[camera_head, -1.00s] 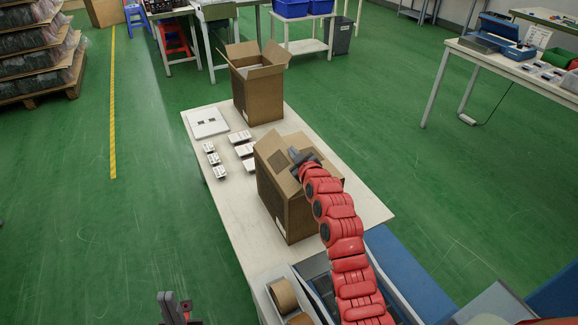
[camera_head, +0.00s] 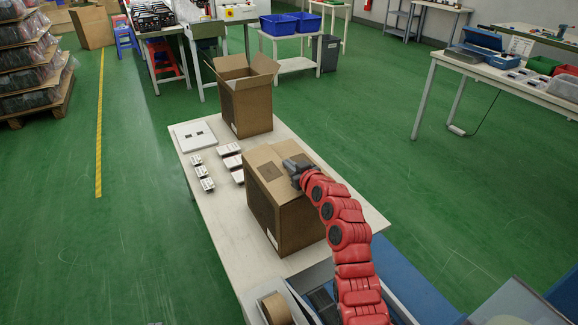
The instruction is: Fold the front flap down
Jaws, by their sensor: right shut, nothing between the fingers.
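The near cardboard box (camera_head: 292,226) stands on the white table, with its top mostly covered by flaps. A flap (camera_head: 264,158) lies low across its left part, with a darker square patch showing on the top. My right gripper (camera_head: 293,171) is shut and empty, low at the right part of the box top. It seems to touch or nearly touch the flap there. The gripper and red arm hide the right part of the top. Only a tiny dark tip at the bottom edge may be my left gripper (camera_head: 155,323).
A second box (camera_head: 246,108) with raised flaps stands behind on the white table (camera_head: 217,222). A white plate (camera_head: 195,135) and several small white pieces (camera_head: 205,184) lie left of the boxes. A tape roll (camera_head: 276,308) is in front. Green floor is free on the left.

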